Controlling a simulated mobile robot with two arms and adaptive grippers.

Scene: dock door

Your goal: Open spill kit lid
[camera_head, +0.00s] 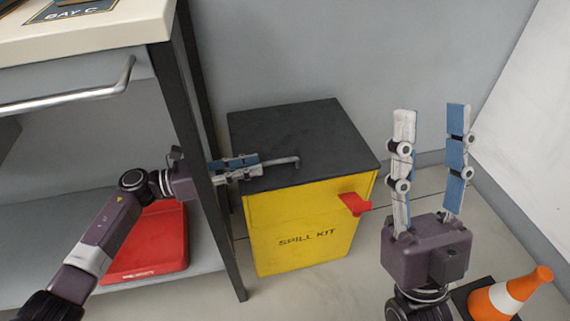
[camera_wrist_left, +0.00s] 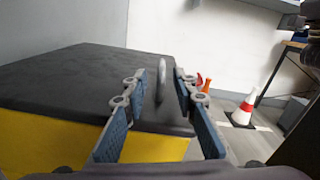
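The yellow spill kit (camera_head: 302,235) stands on the floor, its dark grey lid (camera_head: 300,130) down flat. The lid also shows in the left wrist view (camera_wrist_left: 70,85). A grey bar handle (camera_head: 284,162) lies along the lid's near left part. A red latch (camera_head: 355,203) sticks out at the front right. My left gripper (camera_head: 252,166) is low over the lid's left edge. In the left wrist view its fingers (camera_wrist_left: 160,76) are apart, with the handle (camera_wrist_left: 161,82) between their tips; contact cannot be told. My right gripper (camera_head: 430,112) is open, empty, pointing up, right of the kit.
A bench with a cream top (camera_head: 90,40) and dark leg (camera_head: 212,190) stands left, close to my left arm. A red case (camera_head: 150,242) lies on its lower shelf (camera_head: 215,280). Walls are behind.

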